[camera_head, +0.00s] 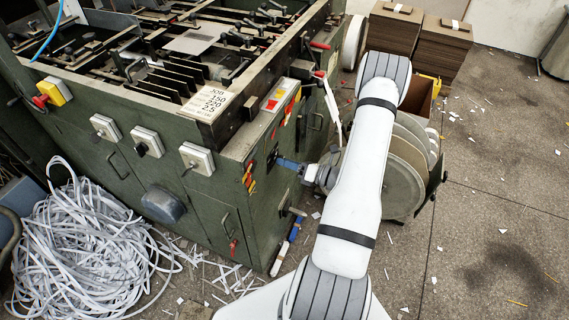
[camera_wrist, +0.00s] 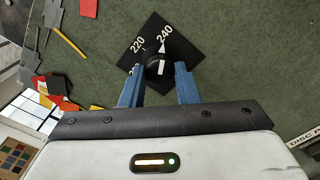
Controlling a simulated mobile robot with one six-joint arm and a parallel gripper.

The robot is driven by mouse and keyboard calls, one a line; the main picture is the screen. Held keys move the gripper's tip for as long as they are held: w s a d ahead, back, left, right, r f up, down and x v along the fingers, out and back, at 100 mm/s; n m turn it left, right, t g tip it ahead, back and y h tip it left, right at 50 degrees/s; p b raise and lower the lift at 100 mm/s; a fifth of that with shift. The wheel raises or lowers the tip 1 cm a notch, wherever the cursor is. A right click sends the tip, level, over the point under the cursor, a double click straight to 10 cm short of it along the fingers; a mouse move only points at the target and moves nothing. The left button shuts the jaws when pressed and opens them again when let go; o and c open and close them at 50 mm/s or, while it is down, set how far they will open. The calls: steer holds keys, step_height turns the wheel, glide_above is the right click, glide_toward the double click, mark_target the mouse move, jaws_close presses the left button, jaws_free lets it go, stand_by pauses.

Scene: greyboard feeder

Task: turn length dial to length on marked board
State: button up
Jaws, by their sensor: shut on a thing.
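The length dial is a black knob (camera_wrist: 155,62) on a black diamond-shaped plate (camera_wrist: 185,48), which reads 220 and 240, with another number partly hidden. A white line on the knob points roughly up, between 220 and 240; its exact setting is hard to tell. My gripper (camera_wrist: 158,72) has its blue fingers on both sides of the knob, shut on it. In the head view my gripper (camera_head: 288,164) reaches the green machine's right side face. The marked board (camera_head: 207,104) on the machine's top corner reads JOB, 150, 220, 2.5.
The green machine (camera_head: 225,208) has red and yellow tags near the dial. Grey discs (camera_head: 388,185) stand beside my arm. White strips (camera_head: 90,245) lie heaped at the left. Stacked boards (camera_head: 430,48) stand behind. The right floor is mostly clear, with scraps.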

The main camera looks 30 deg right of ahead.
steer(key=o, duration=1)
steer(key=v, duration=0.8)
steer(key=shift+b, duration=0.35)
steer(key=shift+a+r, duration=0.1)
